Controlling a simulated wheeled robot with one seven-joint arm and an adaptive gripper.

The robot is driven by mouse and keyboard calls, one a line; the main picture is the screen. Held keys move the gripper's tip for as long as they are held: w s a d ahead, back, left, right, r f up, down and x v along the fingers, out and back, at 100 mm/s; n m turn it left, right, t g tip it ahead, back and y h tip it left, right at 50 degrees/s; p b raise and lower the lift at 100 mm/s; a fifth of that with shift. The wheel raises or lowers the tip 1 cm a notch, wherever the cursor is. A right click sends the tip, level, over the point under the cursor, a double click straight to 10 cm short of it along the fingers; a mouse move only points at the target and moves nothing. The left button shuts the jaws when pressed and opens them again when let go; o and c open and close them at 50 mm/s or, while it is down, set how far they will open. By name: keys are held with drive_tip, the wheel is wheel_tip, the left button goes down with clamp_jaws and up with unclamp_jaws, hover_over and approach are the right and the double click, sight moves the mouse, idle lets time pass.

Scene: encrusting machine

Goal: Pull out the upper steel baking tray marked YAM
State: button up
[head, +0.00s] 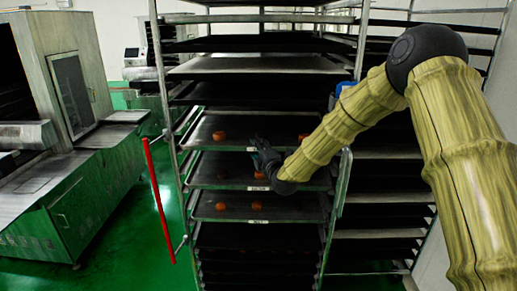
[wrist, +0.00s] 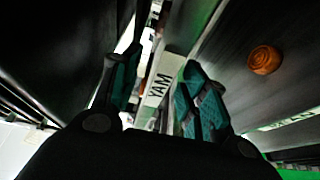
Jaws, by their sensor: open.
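The upper tray (head: 200,142) is a dark steel sheet in the tall rack, with orange-brown pastries on it. In the head view my gripper (head: 260,148) is at its front edge, partly over the small white label (head: 251,149), too small to read there. In the wrist view a white label reading YAM (wrist: 158,88) shows between the two teal fingers of my gripper (wrist: 163,65), one on each side. The fingers are apart; I cannot tell whether they touch the tray edge. A pastry (wrist: 264,60) shows on a tray surface at right.
Below are a middle tray (head: 205,180) and a lower tray (head: 205,213), each with pastries and a label. Rack posts (head: 167,100) stand either side. A red bar (head: 158,200) is left of the rack. A green-based machine (head: 70,215) stands left; green floor lies between.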

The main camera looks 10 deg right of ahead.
clamp_jaws()
drive_tip(key=shift+s, duration=0.1)
drive_tip(key=s+a+b, duration=0.2)
drive_tip(key=s+b, duration=0.4)
drive_tip(key=s, duration=1)
drive_tip(key=shift+a, duration=0.2)
unclamp_jaws()
